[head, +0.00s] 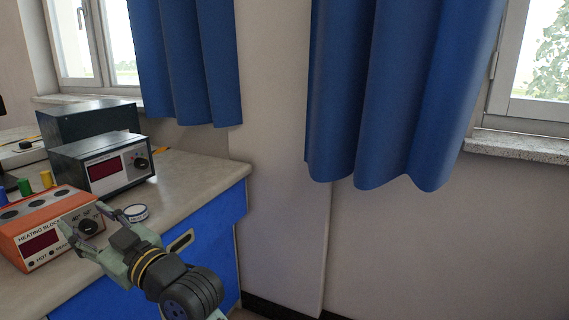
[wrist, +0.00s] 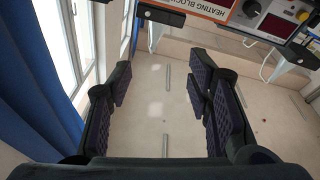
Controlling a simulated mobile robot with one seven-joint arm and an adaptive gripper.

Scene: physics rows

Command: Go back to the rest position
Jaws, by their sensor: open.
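My gripper (head: 84,220) is in the lower left of the head view, over the front of the bench near the orange heating block (head: 28,228). Its fingers are spread and nothing is between them. In the wrist view my gripper (wrist: 162,88) shows two dark padded fingers wide apart, with a pale surface behind them. The heating block also shows upside down at the top right of the wrist view (wrist: 254,12). I cannot tell whether a fingertip touches the block.
A small white and blue round item (head: 136,213) lies on the bench (head: 195,178) just right of my gripper. A dark instrument box (head: 103,163) stands behind it. Coloured cylinders (head: 25,187) are at the far left. Blue curtains (head: 395,90) and bare wall are to the right.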

